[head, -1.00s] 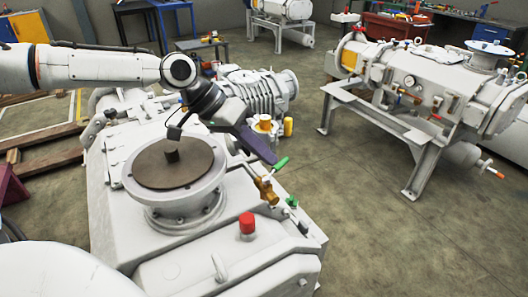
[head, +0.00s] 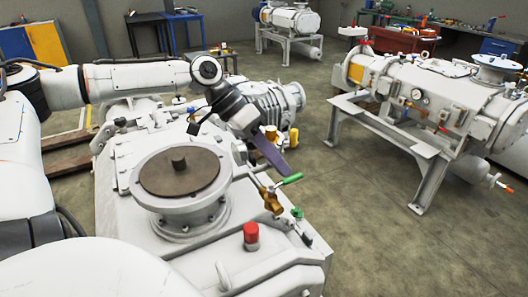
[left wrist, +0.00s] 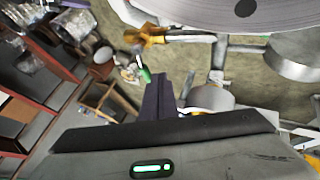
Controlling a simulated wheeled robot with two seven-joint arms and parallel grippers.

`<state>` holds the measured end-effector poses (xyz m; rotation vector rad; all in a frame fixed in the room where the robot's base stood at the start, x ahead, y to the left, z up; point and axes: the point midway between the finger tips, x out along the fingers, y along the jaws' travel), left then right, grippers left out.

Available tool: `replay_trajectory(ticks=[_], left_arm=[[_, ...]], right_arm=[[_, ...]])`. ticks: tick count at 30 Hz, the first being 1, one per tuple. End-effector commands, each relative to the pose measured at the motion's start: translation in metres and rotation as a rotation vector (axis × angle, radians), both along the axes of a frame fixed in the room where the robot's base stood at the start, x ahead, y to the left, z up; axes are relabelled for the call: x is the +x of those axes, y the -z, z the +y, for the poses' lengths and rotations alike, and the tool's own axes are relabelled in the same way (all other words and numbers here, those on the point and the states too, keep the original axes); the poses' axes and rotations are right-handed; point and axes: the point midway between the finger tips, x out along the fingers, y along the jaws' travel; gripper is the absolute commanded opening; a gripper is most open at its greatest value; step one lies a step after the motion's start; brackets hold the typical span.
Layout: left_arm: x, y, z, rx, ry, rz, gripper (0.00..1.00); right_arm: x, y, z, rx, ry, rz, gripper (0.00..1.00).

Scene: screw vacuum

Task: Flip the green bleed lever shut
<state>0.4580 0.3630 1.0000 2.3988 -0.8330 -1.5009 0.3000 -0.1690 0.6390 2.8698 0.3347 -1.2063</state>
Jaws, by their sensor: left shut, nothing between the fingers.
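The green bleed lever (head: 291,179) sits on a brass valve (head: 271,201) at the near right edge of the big white pump. It points right and slightly up in the head view. In the left wrist view the green lever (left wrist: 146,76) shows just beyond the fingers, with the brass valve (left wrist: 145,37) above it. My left gripper (head: 286,172) is shut and empty, its dark fingers pointing down at the lever. The fingertips look very close to the lever; I cannot tell whether they touch. In the left wrist view the shut fingers (left wrist: 158,92) partly hide what lies below. My right gripper is not in view.
A round flange with a brown plate (head: 180,172) stands on the pump left of the valve. A red cap (head: 251,234) and a small green fitting (head: 297,213) are nearby. A second white pump (head: 430,92) stands right, across clear floor.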

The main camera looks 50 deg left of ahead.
Motion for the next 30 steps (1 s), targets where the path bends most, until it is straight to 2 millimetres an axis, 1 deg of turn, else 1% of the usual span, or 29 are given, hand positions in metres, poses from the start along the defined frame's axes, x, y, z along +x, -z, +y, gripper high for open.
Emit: replay_trajectory(ticks=[5, 10, 13, 18, 23, 30], left_arm=[[-0.005, -0.019, 0.011, -0.006, -0.004, -0.009, 0.0], [-0.015, -0.041, 0.027, -0.007, -0.003, -0.01, 0.0], [-0.021, -0.055, 0.037, -0.007, -0.004, -0.009, 0.0], [-0.029, -0.07, 0.05, -0.003, -0.002, -0.005, 0.0], [-0.033, -0.076, 0.055, -0.002, -0.003, -0.002, 0.0], [-0.033, -0.076, 0.056, -0.001, -0.002, -0.001, 0.0]], right_arm=[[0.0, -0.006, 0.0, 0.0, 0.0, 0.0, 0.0], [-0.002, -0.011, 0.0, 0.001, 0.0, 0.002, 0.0], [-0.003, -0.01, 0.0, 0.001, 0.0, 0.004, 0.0], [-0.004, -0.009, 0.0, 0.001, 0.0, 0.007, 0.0], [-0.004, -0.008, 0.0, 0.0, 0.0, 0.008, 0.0], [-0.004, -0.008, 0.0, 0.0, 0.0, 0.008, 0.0]])
